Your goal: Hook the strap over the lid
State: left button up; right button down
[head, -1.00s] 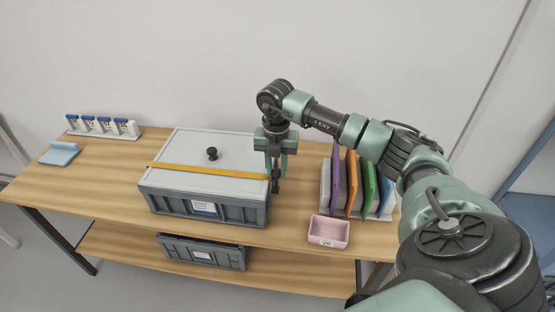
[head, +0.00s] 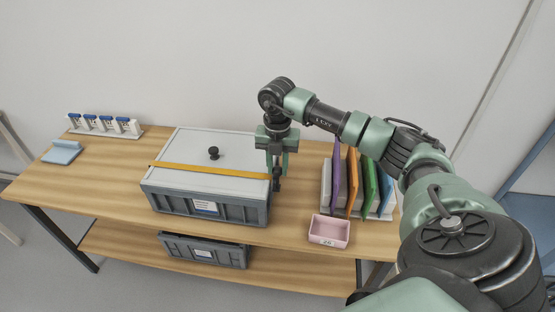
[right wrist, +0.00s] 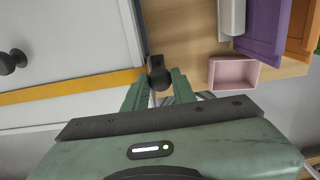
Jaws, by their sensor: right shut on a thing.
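The grey crate (head: 240,213) stands on the table with its pale lid (head: 185,150) lying on top. A black knob (head: 214,153) sits on the lid. The yellow strap (head: 210,171) lies across the lid from its left edge to the right edge; it also shows in the right wrist view (right wrist: 80,88). My right gripper (head: 276,172) is at the crate's right edge, pointing down, shut on the strap's black end piece (right wrist: 157,73). Whether the end piece touches the crate's side is unclear. My left gripper is not in view.
A pink bin (head: 329,230) and a rack with purple, orange, green and blue panels (head: 353,180) stand right of my gripper. Another grey crate (head: 203,251) sits on the shelf below.

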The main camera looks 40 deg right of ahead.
dwell(0.3)
jog(key=c, duration=1.1)
grip_release()
jog(key=shift+r, duration=0.1)
notch_tip(320, 180, up, 8)
jog(key=shift+f+b, duration=0.2)
jog(key=shift+b, duration=0.55)
